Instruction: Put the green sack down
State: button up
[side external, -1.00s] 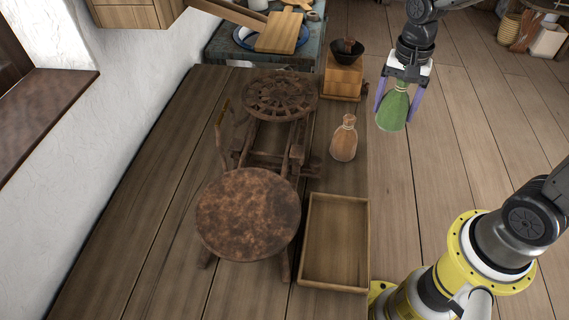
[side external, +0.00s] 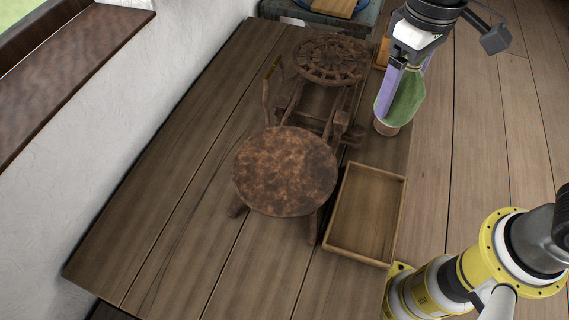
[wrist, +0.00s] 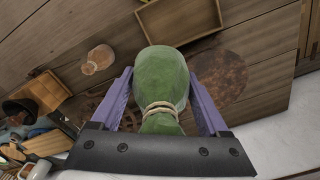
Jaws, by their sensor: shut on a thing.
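My gripper (side external: 404,90) is at the upper right of the side external view, with its purple fingers on either side of the green sack (side external: 408,104). It is shut on the sack and holds it neck up, seemingly above the table's right edge. In the wrist view the green sack (wrist: 162,78) fills the middle, its tied neck toward the gripper (wrist: 161,88). A brown sack (side external: 385,129) stands on the table, mostly hidden behind the green one. It shows clear of the green sack in the wrist view (wrist: 98,60).
On the wooden table (side external: 170,150) stand a dark wooden device with a spoked wheel (side external: 331,59), a round rusty-brown top (side external: 285,171), and a shallow wooden tray (side external: 367,214). A wooden box (wrist: 42,92) with a dark bowl is near the brown sack. The table's left part is clear.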

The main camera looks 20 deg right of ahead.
jog(key=s+a+r+n, duration=0.2)
jog(key=s+a+n, duration=0.15)
jog(key=a, duration=0.35)
send_over(283, 167)
jog(key=shift+m, duration=0.35)
notch_tip(283, 167, down, 10)
jog(key=shift+d+f, duration=0.1)
jog(key=shift+f, duration=1.65)
jog(key=shift+f, duration=0.15)
jog(key=o, duration=1.5)
notch_tip(283, 167, up, 12)
jog(key=shift+r, duration=0.15)
